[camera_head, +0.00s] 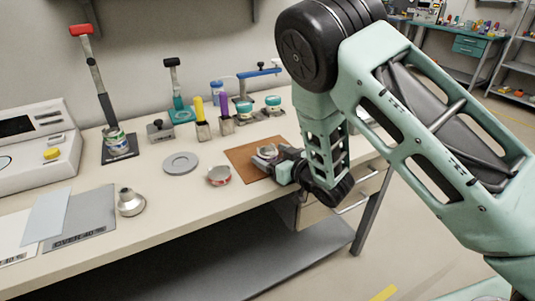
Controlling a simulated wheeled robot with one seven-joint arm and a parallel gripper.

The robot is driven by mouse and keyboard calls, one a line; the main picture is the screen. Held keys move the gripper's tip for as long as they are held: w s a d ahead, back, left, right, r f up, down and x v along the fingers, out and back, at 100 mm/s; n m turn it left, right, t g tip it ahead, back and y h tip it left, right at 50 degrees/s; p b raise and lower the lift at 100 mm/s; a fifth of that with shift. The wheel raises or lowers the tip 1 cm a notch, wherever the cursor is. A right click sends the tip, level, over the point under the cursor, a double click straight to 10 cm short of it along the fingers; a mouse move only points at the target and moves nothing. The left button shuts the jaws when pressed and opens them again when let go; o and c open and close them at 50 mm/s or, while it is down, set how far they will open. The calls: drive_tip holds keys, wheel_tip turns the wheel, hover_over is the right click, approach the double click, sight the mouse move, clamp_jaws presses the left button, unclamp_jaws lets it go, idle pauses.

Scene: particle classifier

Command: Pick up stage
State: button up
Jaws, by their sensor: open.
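My gripper (273,160) is low over the right part of the bench, at the brown mat, with its jaws pointing left. A small round metallic piece (266,151), which may be the stage, is at the jaw tips on the mat. The jaws are open; I cannot tell whether they touch the piece, and the gripper hides part of it. A round cup with a red band (218,176) stands just left of the mat. A flat grey ring (180,162) lies further left. The frame does not make clear which of these is the stage.
The brown mat (240,160) lies near the bench's front edge. A metal funnel (130,203) and grey sheets (85,220) lie left. Yellow- and purple-handled tools (201,118), teal-based jars (273,105) and a red-topped stand (118,143) are behind. Bare bench shows around the ring.

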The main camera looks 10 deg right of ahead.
drive_tip(key=shift+w+a, duration=0.2)
drive_tip(key=shift+w, duration=0.15)
drive_tip(key=c, duration=1.1)
drive_tip(key=shift+c, duration=0.2)
drive_tip(key=shift+r, duration=4.95)
